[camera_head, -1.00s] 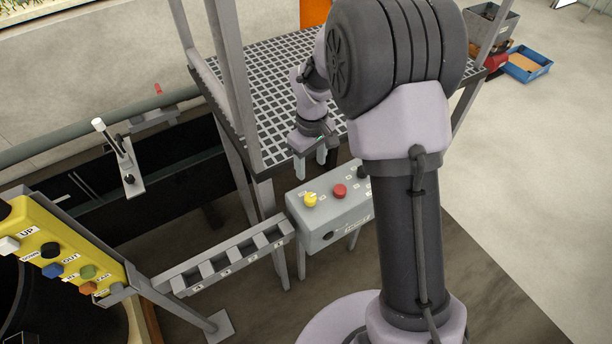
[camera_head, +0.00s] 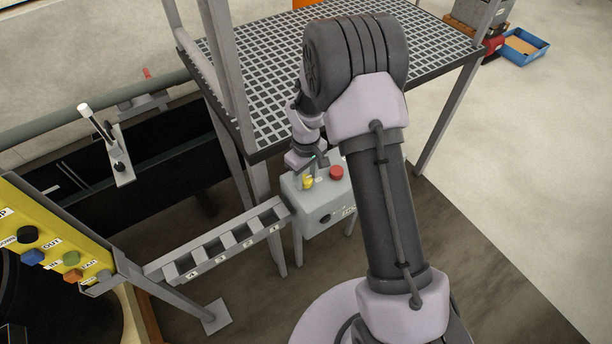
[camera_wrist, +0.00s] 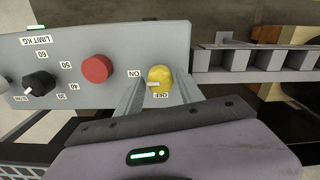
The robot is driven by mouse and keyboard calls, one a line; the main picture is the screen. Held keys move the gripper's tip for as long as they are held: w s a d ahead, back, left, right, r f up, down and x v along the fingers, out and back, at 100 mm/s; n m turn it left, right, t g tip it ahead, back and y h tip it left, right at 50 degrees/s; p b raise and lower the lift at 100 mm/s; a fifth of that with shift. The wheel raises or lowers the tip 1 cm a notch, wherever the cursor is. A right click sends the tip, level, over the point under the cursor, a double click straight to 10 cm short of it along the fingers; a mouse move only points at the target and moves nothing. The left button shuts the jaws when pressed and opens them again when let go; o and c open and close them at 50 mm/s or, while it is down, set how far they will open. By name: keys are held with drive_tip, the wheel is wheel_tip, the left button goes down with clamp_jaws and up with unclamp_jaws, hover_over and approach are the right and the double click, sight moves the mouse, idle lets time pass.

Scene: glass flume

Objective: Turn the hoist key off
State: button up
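The yellow hoist key (camera_head: 307,183) is a knob on top of the grey control box (camera_head: 318,215). In the wrist view the key (camera_wrist: 160,76) has its white mark pointing left, towards the ON label (camera_wrist: 135,74); the OFF label (camera_wrist: 162,95) is on the side nearer my gripper. My gripper (camera_wrist: 158,84) is open, one finger on each side of the key, with a gap visible on both sides. Whether the fingertips are level with the key is unclear. In the head view my gripper (camera_head: 312,171) is right at the key, partly covering it.
A red button (camera_head: 336,173) sits beside the key, and a black load-limit dial (camera_wrist: 39,84) is further along the box. A rail of grey slots (camera_head: 225,241) adjoins the box. The grating platform (camera_head: 270,85) and its posts stand close behind. A yellow button panel (camera_head: 45,225) is at left.

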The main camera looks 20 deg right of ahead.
clamp_jaws()
drive_tip(key=shift+m, duration=0.4)
drive_tip(key=m+b, duration=0.1)
drive_tip(key=m, duration=0.3)
drive_tip(key=shift+b, duration=0.4)
drive_tip(key=m+b, duration=0.1)
drive_tip(key=m, duration=0.3)
drive_tip(key=m+b, duration=0.2)
drive_tip(key=m, duration=0.3)
drive_tip(key=shift+m+b, duration=0.75)
drive_tip(key=shift+m, duration=1.45)
